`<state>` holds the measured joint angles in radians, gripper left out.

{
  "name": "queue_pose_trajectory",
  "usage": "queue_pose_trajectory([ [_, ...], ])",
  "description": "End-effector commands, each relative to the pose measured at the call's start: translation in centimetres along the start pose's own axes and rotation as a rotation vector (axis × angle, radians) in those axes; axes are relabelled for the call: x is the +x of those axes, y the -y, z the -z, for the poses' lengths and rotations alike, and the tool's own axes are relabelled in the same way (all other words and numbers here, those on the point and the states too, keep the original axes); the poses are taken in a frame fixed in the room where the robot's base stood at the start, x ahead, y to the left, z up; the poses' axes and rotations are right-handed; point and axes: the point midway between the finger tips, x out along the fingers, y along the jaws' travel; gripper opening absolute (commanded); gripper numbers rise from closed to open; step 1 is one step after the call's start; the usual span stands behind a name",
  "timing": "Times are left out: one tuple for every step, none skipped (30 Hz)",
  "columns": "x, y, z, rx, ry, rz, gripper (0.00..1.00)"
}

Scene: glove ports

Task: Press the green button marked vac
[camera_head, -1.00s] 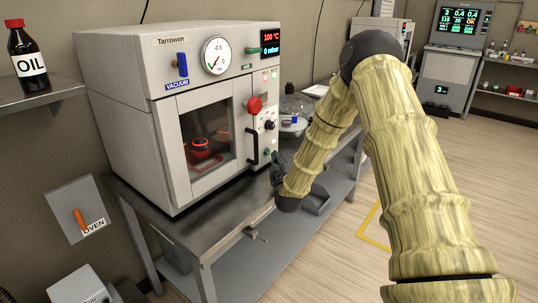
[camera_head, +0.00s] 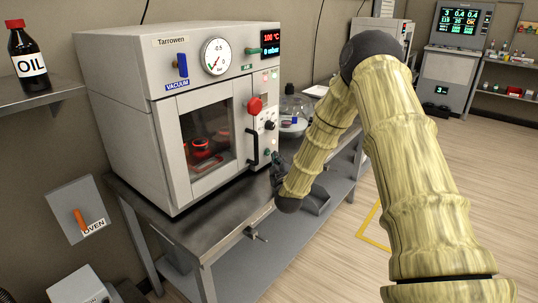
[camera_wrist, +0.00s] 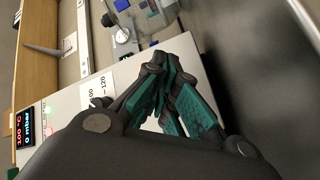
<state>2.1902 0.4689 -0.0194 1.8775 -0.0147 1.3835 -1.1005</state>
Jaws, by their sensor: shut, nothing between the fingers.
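The grey Tarrowen vacuum oven (camera_head: 125,90) stands on a metal bench, with a narrow control strip at the right of its door. Small green and red marks show high on that strip, under the display (camera_head: 270,43), and a small green spot lies low on it. No vac lettering is readable, so I cannot tell which is the vac button. My gripper (camera_head: 277,168) is at the strip's lower right, partly hidden by my arm. In the wrist view my gripper (camera_wrist: 165,75) has its teal-padded fingers together and empty, in front of a pale panel. No button shows there.
A red knob (camera_head: 254,105) and a black door handle (camera_head: 252,147) stick out near the strip. A glass dome vessel (camera_head: 295,112) stands on the bench behind my arm. An orange-handled oven switch (camera_head: 80,219) is on the wall at left. Floor at right is open.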

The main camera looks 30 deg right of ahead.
Motion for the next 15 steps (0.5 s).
queue_pose_trajectory([
  [0.00, -0.01, 0.00, 0.000, 0.000, 0.000, 0.00],
  [0.00, -0.01, 0.00, 0.000, 0.000, 0.000, 0.00],
  [0.00, 0.00, 0.00, 0.000, 0.000, 0.000, 0.00],
  [0.00, 0.00, 0.00, 0.000, 0.000, 0.000, 0.00],
  [0.00, 0.00, 0.00, 0.000, 0.000, 0.000, 0.00],
  [0.01, 0.01, 0.02, 0.000, 0.000, 0.000, 0.00],
  [0.03, 0.03, 0.03, 0.000, 0.000, 0.000, 0.00],
  [0.05, 0.05, 0.06, 0.000, 0.000, 0.000, 0.00],
  [0.10, 0.10, 0.11, 0.000, -0.001, 0.000, 0.00],
  [0.15, 0.14, 0.16, 0.000, -0.001, 0.001, 0.00],
  [0.21, 0.19, 0.22, -0.001, -0.001, 0.001, 0.00],
  [0.29, 0.26, 0.31, -0.001, -0.001, 0.001, 0.00],
  [0.36, 0.31, 0.37, -0.001, -0.002, 0.001, 0.00],
  [0.43, 0.35, 0.43, -0.001, -0.002, 0.001, 0.00],
  [0.51, 0.40, 0.49, -0.001, -0.002, 0.001, 0.00],
])
